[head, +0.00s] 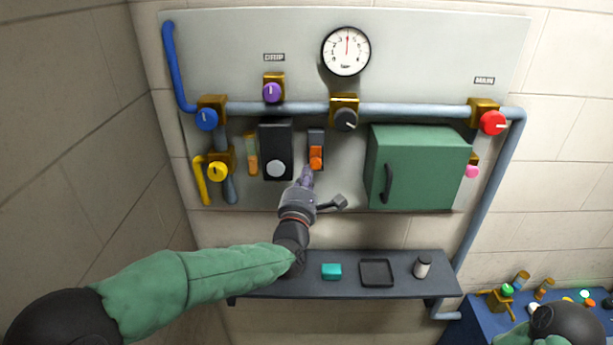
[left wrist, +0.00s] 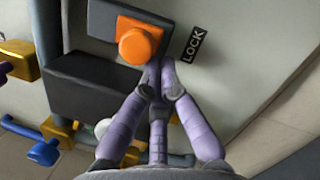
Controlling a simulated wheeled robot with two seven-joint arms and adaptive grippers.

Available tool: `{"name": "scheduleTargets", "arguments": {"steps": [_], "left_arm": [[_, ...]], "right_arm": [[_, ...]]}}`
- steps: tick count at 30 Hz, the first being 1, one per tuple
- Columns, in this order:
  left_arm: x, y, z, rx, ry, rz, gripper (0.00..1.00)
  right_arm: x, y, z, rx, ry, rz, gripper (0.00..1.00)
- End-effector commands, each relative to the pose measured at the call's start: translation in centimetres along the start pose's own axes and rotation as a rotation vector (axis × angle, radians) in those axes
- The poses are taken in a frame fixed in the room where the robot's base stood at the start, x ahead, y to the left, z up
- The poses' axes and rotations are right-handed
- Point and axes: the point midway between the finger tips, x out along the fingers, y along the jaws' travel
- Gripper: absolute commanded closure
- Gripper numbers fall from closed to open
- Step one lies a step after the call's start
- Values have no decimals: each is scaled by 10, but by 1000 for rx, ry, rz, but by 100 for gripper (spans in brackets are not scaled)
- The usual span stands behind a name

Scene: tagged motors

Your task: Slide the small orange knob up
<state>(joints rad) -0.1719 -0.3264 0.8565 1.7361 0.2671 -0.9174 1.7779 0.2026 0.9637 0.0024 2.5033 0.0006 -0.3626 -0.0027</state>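The small orange knob (head: 316,157) sits on the lower part of a short, dark upright slide plate (head: 316,136) on the wall panel. In the left wrist view the knob (left wrist: 137,48) is large and near, with a dark plate behind it and a LOCK label (left wrist: 192,43) beside it. My left gripper (head: 307,176) is just below the knob, its purple fingers pointing up at it. In the left wrist view the fingertips (left wrist: 159,70) are together and empty, close to the knob's edge. I cannot tell whether they touch it. My right gripper is out of view.
A black box (head: 276,136) with a grey button is close left of the slide. A green cabinet (head: 420,165) juts out at right. A black valve knob (head: 345,119) is above right. A shelf (head: 300,289) with small items runs below.

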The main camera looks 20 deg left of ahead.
Motion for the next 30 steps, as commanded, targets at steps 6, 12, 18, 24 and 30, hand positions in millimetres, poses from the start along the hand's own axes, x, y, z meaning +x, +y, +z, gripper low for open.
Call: {"name": "scheduleTargets", "arguments": {"steps": [6, 12, 18, 24, 30], "left_arm": [[1, 4, 3, -1, -1, 2, 100], [6, 25, 24, -2, -2, 2, 100], [7, 30, 30, 0, -3, 0, 100], [7, 31, 30, -1, -4, 3, 100], [6, 30, 28, -2, -6, 5, 100]], "right_arm": [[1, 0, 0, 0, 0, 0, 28], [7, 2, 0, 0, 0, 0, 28], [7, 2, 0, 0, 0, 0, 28], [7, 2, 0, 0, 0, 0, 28], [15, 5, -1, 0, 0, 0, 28]]}}
